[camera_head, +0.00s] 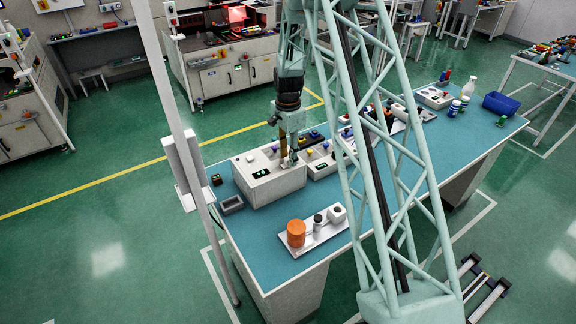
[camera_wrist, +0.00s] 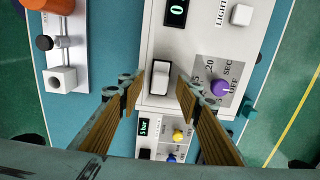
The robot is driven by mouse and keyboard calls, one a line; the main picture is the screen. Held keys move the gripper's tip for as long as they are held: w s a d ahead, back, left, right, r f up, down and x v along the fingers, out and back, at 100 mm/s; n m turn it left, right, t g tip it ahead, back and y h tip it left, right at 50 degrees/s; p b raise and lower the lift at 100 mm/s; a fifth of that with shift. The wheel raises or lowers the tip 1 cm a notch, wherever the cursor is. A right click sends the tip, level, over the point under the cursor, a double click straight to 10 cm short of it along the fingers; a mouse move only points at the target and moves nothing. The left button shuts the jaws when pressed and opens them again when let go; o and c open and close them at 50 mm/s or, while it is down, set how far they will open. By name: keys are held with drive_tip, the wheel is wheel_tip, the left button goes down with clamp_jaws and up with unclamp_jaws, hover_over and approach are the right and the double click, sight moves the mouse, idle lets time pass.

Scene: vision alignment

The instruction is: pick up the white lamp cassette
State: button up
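A small white block (camera_wrist: 160,76), which looks like the lamp cassette, sits in a dark-edged slot in the face of a white control box (camera_wrist: 192,40). My gripper (camera_wrist: 159,88) is open, with one tan finger on each side of the block and a gap to each. The fingers look apart from the block; their height above the panel is hard to tell. In the head view my gripper (camera_head: 290,160) points down over the right part of the white box (camera_head: 262,188). There the block is hidden or too small to make out.
A purple knob (camera_wrist: 219,88) and a white button (camera_wrist: 241,14) stand up beside the slot. A second panel (camera_wrist: 163,145) with yellow and blue knobs adjoins. A light tray (camera_head: 313,239) with an orange cylinder (camera_head: 296,233) and a white cube (camera_head: 337,213) lies in front.

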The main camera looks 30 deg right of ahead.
drive_tip(key=shift+f, duration=0.7)
drive_tip(key=shift+c, duration=0.3)
drive_tip(key=c, duration=1)
